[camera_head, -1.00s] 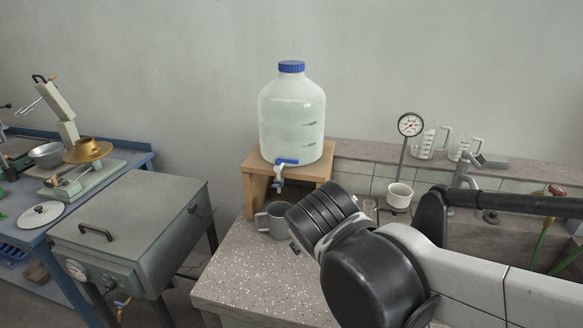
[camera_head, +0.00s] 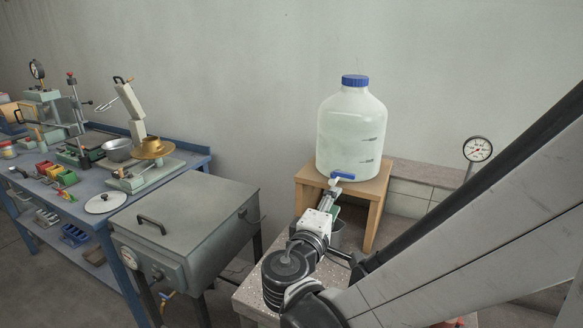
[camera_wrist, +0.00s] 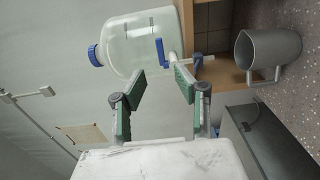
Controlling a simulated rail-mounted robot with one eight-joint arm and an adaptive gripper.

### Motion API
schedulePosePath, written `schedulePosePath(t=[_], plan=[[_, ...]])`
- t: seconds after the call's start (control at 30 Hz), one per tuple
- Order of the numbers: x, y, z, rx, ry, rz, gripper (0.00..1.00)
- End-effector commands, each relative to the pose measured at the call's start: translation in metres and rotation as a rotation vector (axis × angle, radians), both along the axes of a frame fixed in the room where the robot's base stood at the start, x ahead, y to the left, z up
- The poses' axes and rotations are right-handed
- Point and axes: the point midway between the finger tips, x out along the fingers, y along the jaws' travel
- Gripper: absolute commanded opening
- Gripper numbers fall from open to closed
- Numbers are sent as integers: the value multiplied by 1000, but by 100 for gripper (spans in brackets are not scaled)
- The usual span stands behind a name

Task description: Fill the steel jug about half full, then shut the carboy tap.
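The carboy (camera_head: 350,128), a clear bottle with a blue cap, stands on a wooden stand (camera_head: 376,192). Its tap (camera_head: 343,176) has a blue handle at the carboy's front; it also shows in the wrist view (camera_wrist: 161,52). I cannot tell whether it is open. The grey steel jug (camera_head: 336,238) stands below the tap, partly hidden by my gripper. In the wrist view the jug (camera_wrist: 270,55) shows with its handle; its water level cannot be seen. My gripper (camera_wrist: 161,86) is open and empty, its green-padded fingers spread just short of the tap.
A grey metal box (camera_head: 190,220) with a handle stands left of the speckled bench. A blue workbench (camera_head: 190,160) with several tools is farther left. A dial gauge (camera_head: 478,149) stands at right. My arm covers much of the bench's right side.

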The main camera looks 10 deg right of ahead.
Motion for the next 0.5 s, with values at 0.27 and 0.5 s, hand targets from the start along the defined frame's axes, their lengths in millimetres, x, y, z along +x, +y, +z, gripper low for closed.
schedulePosePath(t=[0.27, 0.5], plan=[[21, -17, 0, -4, -2, -4, 30], [55, -44, 0, -3, -1, -5, 30]])
